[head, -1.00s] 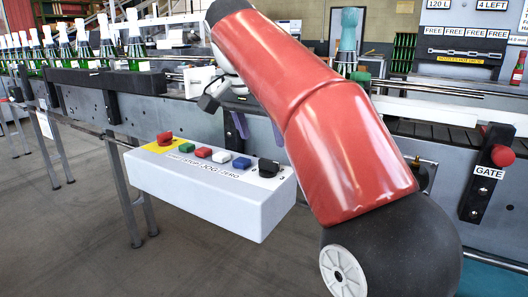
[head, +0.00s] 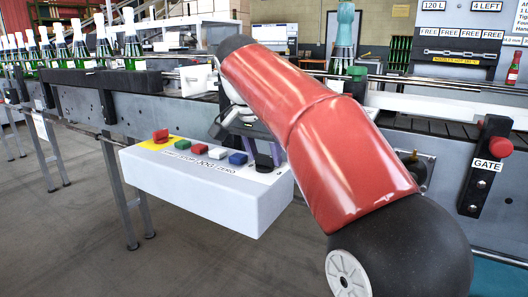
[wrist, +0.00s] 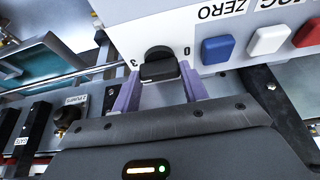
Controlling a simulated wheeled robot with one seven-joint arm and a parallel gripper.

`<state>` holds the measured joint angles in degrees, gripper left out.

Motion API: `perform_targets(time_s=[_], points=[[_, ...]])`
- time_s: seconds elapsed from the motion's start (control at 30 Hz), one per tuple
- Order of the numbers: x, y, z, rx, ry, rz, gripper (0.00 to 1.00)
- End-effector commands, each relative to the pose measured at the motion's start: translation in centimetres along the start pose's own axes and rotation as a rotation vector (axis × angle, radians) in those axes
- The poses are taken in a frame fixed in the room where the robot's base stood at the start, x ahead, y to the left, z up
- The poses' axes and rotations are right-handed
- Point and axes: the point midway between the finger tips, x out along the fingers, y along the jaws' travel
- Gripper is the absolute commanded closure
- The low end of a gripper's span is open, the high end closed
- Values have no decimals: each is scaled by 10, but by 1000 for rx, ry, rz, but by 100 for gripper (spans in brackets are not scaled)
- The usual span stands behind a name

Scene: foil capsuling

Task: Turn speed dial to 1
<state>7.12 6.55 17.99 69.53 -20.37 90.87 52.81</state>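The speed dial (wrist: 158,68) is a black knob on the white control box, with the mark 3 to its left and 0 to its right in the wrist view. Its bar lies roughly crosswise in that view; I cannot tell its pointer end. My gripper (wrist: 159,78) has its two purple fingers apart, one on each side of the bar, with no clear grip on it.
Blue (head: 238,158), white, red and green buttons and a red knob (head: 160,136) on a yellow patch line the box top left of the dial. The conveyor with bottles (head: 80,45) runs behind. A GATE lever (head: 490,150) stands at right.

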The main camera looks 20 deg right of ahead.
Motion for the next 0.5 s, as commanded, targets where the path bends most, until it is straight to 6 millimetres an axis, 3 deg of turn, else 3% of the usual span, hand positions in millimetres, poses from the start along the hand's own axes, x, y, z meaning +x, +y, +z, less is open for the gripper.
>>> perform_targets(time_s=[0.17, 0.5], points=[[0, 0, 0, 0, 0, 1, 79], [-1, 1, 0, -54, 1, -23, 79]])
